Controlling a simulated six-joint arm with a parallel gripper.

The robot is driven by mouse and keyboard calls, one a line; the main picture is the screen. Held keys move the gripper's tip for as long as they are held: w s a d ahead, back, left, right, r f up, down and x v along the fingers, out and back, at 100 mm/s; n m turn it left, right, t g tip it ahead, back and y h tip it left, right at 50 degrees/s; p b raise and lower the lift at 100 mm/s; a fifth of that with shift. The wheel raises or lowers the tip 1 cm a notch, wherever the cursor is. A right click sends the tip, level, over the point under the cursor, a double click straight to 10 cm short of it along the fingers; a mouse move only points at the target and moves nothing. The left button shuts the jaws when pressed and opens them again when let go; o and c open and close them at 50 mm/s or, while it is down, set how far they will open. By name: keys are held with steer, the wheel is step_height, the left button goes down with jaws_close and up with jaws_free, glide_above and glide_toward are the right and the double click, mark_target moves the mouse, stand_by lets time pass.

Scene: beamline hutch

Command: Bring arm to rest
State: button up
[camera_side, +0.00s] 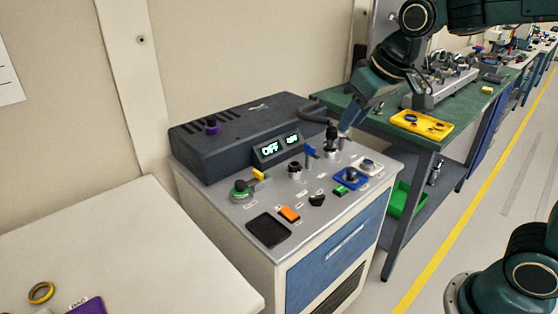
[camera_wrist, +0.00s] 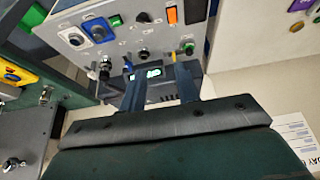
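My arm reaches in from the upper right in the side view. My gripper (camera_side: 346,127) points down over the back right of the grey control panel (camera_side: 225,203), close to a black-topped knob (camera_side: 331,132); I cannot tell whether they touch. In the wrist view my gripper (camera_wrist: 160,74) shows two dark blue fingers standing apart with nothing held between them. The lit display (camera_wrist: 149,72) shows beyond and between the fingers. In the side view that display (camera_side: 270,149) reads OFF.
The panel carries several knobs, an orange switch (camera_side: 289,214) and a blue-framed control (camera_side: 350,180). A green bench (camera_side: 395,127) with a yellow tray (camera_side: 422,123) stands to the right. A pale table (camera_side: 150,240) at left is mostly clear, with a tape roll (camera_side: 41,293).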

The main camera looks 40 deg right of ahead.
steer(key=s+d+f, duration=0.1)
steer(key=s+f, duration=0.1)
steer(key=s, duration=1.5)
steer(key=shift+f, duration=0.3)
steer(key=shift+d, duration=0.1)
stand_by(0.6)
